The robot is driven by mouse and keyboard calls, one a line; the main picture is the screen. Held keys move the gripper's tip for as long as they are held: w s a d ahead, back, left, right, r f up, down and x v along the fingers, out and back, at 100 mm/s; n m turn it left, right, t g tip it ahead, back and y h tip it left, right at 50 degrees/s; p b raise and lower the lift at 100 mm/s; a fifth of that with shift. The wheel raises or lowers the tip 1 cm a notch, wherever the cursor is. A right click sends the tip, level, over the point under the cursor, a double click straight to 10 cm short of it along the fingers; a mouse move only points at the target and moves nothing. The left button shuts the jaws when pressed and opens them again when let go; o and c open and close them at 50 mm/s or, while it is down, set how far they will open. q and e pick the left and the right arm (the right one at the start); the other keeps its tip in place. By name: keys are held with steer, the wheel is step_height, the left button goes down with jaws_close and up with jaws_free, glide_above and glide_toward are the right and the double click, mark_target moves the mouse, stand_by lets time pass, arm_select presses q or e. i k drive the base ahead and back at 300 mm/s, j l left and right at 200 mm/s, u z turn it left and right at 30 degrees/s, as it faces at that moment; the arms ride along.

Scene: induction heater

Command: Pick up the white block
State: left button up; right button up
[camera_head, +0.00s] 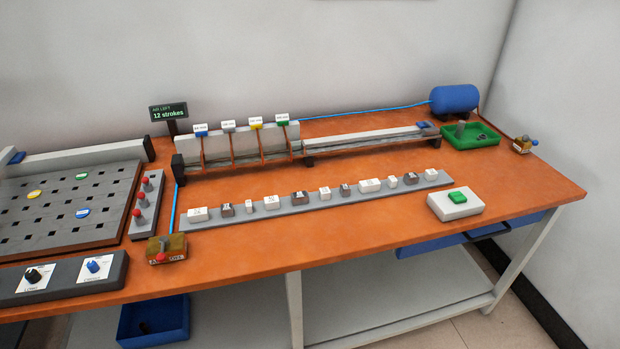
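Several white blocks sit in a row on a long grey strip (330,202) on the orange table. They differ in size. A wide white block (197,213) is at the left end, and another wide white block (370,185) is right of the middle. Smaller white blocks, such as this narrow white block (249,206), sit between them, and one white block (432,174) is at the right end. Brown-grey blocks (299,198) are mixed into the row. Markings on the blocks are too small to read. Neither of my grippers is in view.
Behind the row stands a rail with flagged posts (230,145). A white box with a green button (455,204) is at the front right. A control panel (62,279) and a pegboard-like plate (70,205) are left. Bare orange table (330,235) lies in front of the strip.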

mark_target(195, 215)
steer(key=i+l+u, duration=0.15)
steer(key=l, duration=0.15)
steer(key=i+l+u, duration=0.15)
steer(key=l, duration=0.2)
steer(key=i+l+u, duration=0.2)
steer(key=l+u, duration=0.15)
steer(key=l, duration=0.3)
